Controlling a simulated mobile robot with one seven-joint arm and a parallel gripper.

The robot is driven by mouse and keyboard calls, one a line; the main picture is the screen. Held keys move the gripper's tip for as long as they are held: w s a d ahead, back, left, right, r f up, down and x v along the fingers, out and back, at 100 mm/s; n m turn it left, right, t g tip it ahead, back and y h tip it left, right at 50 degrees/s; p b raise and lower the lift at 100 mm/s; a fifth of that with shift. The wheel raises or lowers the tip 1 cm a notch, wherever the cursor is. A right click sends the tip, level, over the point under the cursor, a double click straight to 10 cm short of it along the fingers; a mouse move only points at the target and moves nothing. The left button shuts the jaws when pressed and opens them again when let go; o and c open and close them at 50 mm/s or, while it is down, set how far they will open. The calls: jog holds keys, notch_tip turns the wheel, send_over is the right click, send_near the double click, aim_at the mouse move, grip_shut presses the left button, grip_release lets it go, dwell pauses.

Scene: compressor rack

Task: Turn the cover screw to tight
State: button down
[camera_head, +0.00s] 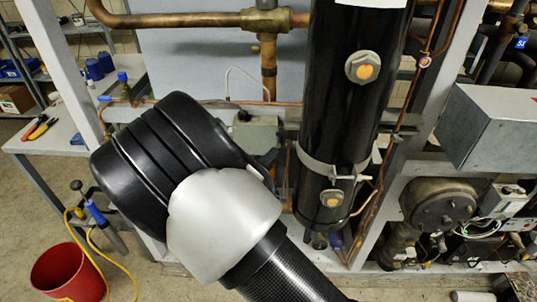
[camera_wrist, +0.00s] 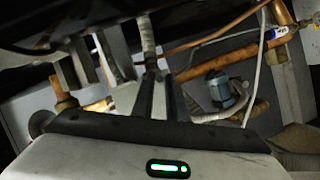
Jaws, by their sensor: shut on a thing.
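My gripper shows in the wrist view (camera_wrist: 157,72), with two dark fingers close together. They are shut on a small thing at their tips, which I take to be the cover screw. The screw itself is too dark and too covered to make out, so its turn cannot be read. In the head view my black and silver wrist hides the fingers. A grey-green box (camera_head: 257,134) with a thin pale wire shows just behind my wrist, partly covered by it.
A tall black cylinder (camera_head: 345,90) stands right of my wrist, with copper pipes (camera_head: 200,19) above and beside it. A grey box (camera_head: 495,125) juts out at the right. A red bucket (camera_head: 68,272) stands on the floor at the lower left.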

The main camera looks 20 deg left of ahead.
jog(key=m, duration=0.1)
jog(key=m+g+y, duration=0.1)
jog(key=m+y, duration=0.1)
jog(key=m, duration=0.1)
jog(key=shift+w+d+r, duration=0.1)
jog(key=shift+d+r, duration=0.1)
jog(key=shift+d, duration=0.05)
jog(key=shift+m+g, duration=0.3)
dwell(0.4)
jog(key=c, duration=1.7)
grip_release()
jog(key=shift+c, duration=0.2)
jog(key=p+v, duration=0.2)
jog(key=v, duration=1.5)
jog(key=shift+s, duration=0.25)
jog(key=shift+d, duration=0.1)
